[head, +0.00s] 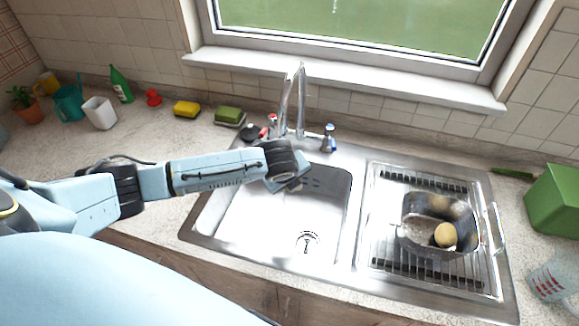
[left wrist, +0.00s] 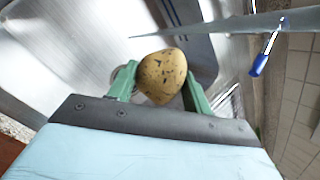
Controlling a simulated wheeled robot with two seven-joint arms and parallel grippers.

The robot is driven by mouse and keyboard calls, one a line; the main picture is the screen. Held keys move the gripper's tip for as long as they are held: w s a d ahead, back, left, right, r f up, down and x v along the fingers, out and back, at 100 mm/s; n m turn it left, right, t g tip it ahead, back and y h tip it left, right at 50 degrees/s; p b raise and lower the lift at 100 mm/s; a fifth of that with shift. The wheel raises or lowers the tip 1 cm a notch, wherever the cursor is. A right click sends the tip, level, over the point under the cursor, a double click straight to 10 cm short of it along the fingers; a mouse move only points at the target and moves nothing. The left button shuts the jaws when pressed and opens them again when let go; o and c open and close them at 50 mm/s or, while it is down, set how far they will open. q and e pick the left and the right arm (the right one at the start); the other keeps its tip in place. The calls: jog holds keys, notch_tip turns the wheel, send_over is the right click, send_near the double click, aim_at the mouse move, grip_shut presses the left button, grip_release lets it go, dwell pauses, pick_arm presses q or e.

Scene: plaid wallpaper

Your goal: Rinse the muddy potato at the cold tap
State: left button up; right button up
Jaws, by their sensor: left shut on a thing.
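In the left wrist view my left gripper (left wrist: 160,82) has its green fingers shut on the potato (left wrist: 163,70). The potato is yellow-brown with dark mud specks. In the head view my left gripper (head: 291,184) is over the back of the sink basin (head: 270,225); the potato is hidden there. The tall tap spout (head: 301,90) stands behind the basin. The blue-marked tap handle (head: 329,137) is right of the spout and also shows in the left wrist view (left wrist: 261,62). A red-marked handle (head: 272,122) is to the left. My right gripper is out of view.
A metal tub (head: 412,210) holding a yellow round thing (head: 445,235) sits on the ribbed drainer (head: 385,255). A green box (head: 555,200) stands right.

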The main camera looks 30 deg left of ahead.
pick_arm(q)
jog(key=shift+s+d+p, duration=0.25)
jog(key=shift+s+p, duration=0.25)
jog(key=shift+s, duration=0.4)
jog(key=shift+s+d+p, duration=0.2)
jog(key=shift+s+p, duration=0.35)
jog(key=shift+s, duration=0.3)
jog(key=shift+s+d+p, duration=0.25)
jog(key=shift+s+p, duration=0.25)
jog(key=shift+s, duration=0.4)
jog(key=s+d+r, duration=0.1)
jog(key=s+r, duration=0.3)
jog(key=shift+s, duration=0.4)
jog(key=shift+d, duration=0.15)
